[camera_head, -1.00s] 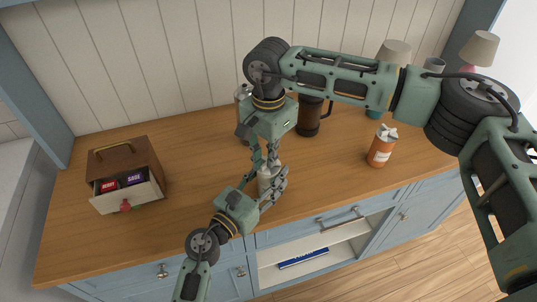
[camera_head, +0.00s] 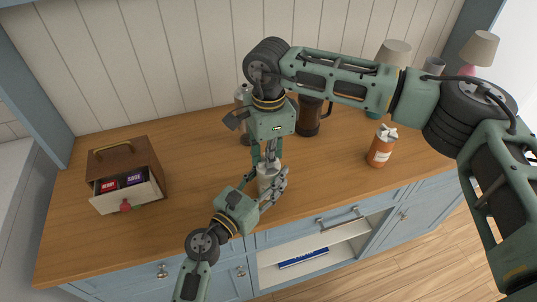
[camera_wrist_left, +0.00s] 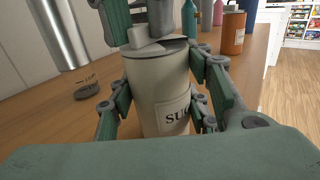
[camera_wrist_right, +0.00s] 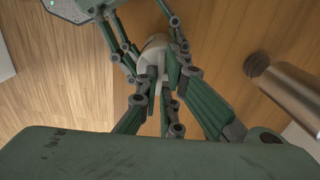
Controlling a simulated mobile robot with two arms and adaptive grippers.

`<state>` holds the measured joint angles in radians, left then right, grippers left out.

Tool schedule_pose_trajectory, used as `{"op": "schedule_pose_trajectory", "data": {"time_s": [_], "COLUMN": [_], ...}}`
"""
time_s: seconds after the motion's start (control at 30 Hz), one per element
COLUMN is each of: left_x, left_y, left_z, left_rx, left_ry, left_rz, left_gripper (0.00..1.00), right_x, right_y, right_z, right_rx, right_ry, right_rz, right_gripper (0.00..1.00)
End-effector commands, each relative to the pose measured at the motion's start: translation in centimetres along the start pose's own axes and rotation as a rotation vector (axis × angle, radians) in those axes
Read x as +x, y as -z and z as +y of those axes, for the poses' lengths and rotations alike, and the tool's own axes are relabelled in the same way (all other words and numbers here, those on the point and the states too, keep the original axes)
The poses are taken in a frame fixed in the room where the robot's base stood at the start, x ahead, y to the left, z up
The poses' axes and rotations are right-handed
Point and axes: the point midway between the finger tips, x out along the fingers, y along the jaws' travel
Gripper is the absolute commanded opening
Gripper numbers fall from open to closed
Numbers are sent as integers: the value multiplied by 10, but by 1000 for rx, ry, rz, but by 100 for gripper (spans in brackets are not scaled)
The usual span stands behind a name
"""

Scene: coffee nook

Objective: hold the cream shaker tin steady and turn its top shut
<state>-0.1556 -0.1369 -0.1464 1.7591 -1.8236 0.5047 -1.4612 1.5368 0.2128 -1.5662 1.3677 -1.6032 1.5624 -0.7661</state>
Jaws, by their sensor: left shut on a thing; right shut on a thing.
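The cream shaker tin (camera_wrist_left: 160,98), labelled with letters starting "SU", stands upright on the wooden counter. In the head view the tin (camera_head: 266,172) is partly hidden by both grippers. My left gripper (camera_head: 268,185) is shut around the tin's body from the front. My right gripper (camera_head: 268,158) comes straight down from above and is shut on the tin's top (camera_wrist_left: 155,42), a pale grip piece on a darker lid. In the right wrist view the top (camera_wrist_right: 153,60) lies between its fingers. Whether the top sits fully flush is hard to tell.
A wooden box with an open drawer (camera_head: 126,197) of packets stands at the left. A metal cylinder (camera_wrist_left: 60,35) stands close behind the tin. Counter between box and tin is clear.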

Motion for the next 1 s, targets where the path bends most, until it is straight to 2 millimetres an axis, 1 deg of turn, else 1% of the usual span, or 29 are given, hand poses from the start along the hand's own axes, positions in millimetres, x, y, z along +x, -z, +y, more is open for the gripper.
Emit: {"op": "schedule_pose_trajectory", "data": {"time_s": [0.27, 0.3, 0.5, 0.53, 0.83, 0.93, 1.0], "left_x": [0, 0, 0, 0, 0, 0, 0], "left_y": [1, 1, 1, 1, 1, 1, 1], "left_z": [0, 0, 0, 0, 0, 0, 0], "left_rx": [1, 1, 0, 0, 0, 0, 0], "left_ry": [0, 0, 0, 0, 0, 0, 0], "left_rz": [2, 2, 2, 2, 2, 2, 2], "left_gripper": [15, 15, 15, 15, 15, 15, 15], "right_x": [-1, -1, -1, -1, -2, -10, -20], "right_y": [-1, -1, -1, -1, 0, 0, 0], "right_z": [0, 0, 0, 0, 0, -1, -1], "right_rx": [2, 2, 2, 1, 1, 1, 1], "right_ry": [2, 2, 1, 1, 1, 2, 3], "right_rz": [-3, -3, -2, -2, -1, -1, -1], "right_gripper": [0, 7, 24, 25, 25, 25, 25]}}
